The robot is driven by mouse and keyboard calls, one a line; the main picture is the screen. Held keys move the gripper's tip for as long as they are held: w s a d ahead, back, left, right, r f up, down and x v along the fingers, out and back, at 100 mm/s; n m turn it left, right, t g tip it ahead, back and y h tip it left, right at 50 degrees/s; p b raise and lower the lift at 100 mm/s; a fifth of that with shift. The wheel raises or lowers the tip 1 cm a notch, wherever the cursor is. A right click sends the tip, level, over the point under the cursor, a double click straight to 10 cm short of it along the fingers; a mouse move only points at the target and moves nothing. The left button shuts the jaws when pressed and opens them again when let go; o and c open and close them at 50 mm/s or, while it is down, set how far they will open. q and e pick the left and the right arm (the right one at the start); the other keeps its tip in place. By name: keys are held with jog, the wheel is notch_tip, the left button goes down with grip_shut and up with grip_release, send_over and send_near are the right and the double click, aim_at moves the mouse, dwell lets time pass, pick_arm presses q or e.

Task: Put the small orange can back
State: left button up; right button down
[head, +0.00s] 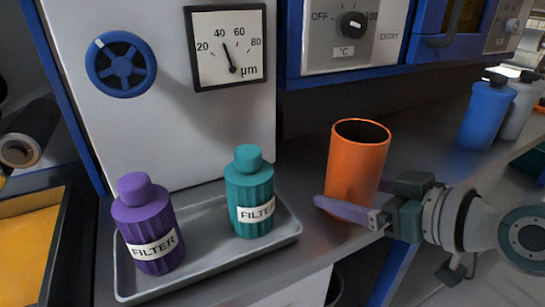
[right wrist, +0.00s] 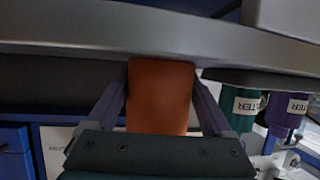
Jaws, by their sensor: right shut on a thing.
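An orange can (head: 357,165), open at the top with a dark inside, stands upright at the grey shelf's front edge in the head view. My right gripper (head: 350,207) comes in from the right and is shut on the can low on its body. One purple-grey finger crosses the can's front; the other is mostly hidden. In the right wrist view the can (right wrist: 160,97) sits between both fingers. I cannot tell whether its base touches the shelf. My left gripper is not in view.
A grey tray (head: 204,274) left of the can holds a purple filter bottle (head: 147,222) and a teal filter bottle (head: 249,190). Blue and grey bottles (head: 486,110) stand at the far right. A machine panel with a gauge (head: 229,48) rises behind the tray.

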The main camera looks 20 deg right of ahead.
jog(key=shift+r, duration=0.15)
grip_release()
jog(key=shift+f, duration=0.2)
jog(key=shift+r, duration=0.25)
jog(key=p+v, duration=0.2)
jog(key=v, duration=0.9)
jog(key=s+a+f+n+g+y, duration=0.15)
jog(key=s+a+f+g, duration=0.3)
jog(key=a, duration=0.45)
jog(key=s+m+g+h, duration=0.2)
jog(key=s+g+h, duration=0.2)
jog(key=s+g, duration=0.1)
jog(key=shift+s+d+r, duration=0.25)
jog(key=shift+s+r, duration=0.2)
jog(key=shift+s, duration=0.3)
